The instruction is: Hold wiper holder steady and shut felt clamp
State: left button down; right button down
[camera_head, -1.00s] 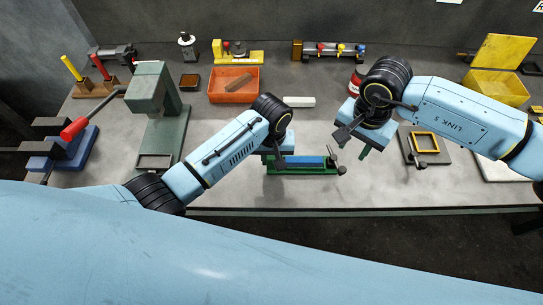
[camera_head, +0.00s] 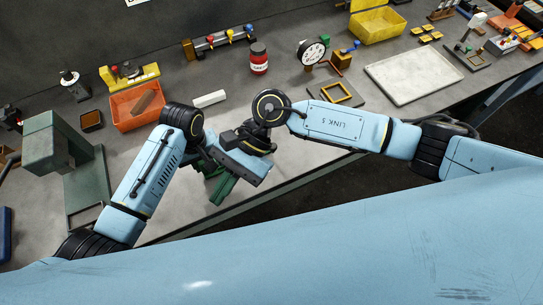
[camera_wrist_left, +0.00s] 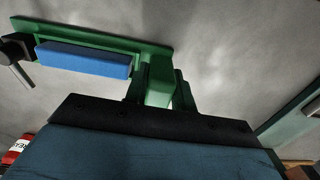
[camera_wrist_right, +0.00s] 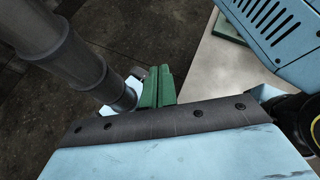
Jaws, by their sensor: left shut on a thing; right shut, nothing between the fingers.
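The wiper holder (camera_wrist_left: 152,52) is a green base with a blue bar (camera_wrist_left: 85,60) along it and a black lever (camera_wrist_left: 15,60) at its left end in the left wrist view. My left gripper (camera_wrist_left: 161,85) is shut on the green upright part of the holder. In the head view only a little of the holder (camera_head: 212,168) shows; arms and the right gripper hide the rest. My right gripper (camera_head: 222,190) is shut and empty, its green fingers tilted down in front of the holder. Its fingers (camera_wrist_right: 160,82) lie together in the right wrist view. Whether they touch the holder is hidden.
A green press (camera_head: 50,150) stands left on the grey bench. An orange bin (camera_head: 125,118), a white block (camera_head: 209,99), a red jar (camera_head: 258,65) and a dial gauge (camera_head: 312,52) lie behind the arms. The bench front edge runs close below the grippers.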

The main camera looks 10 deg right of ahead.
jog(key=s+a+r+m+y, duration=0.35)
jog(key=r+m+y, duration=0.2)
jog(key=y, duration=0.25)
jog(key=w+d+f+m+t, duration=0.2)
jog(key=w+d+m+t, duration=0.15)
jog(key=m+t, duration=0.85)
jog(key=w+d+f+m+t, duration=0.2)
jog(key=w+d+m+t, duration=0.15)
jog(key=m+t, duration=0.85)
jog(key=s+d+f+m+g+h, duration=0.1)
jog(key=s+d+f+m+h, duration=0.3)
jog(key=d+f+m+h, duration=0.6)
jog(key=f+m, duration=0.1)
jog(key=m, duration=0.3)
jog(key=shift+s+f, duration=0.15)
jog(key=shift+f, duration=0.15)
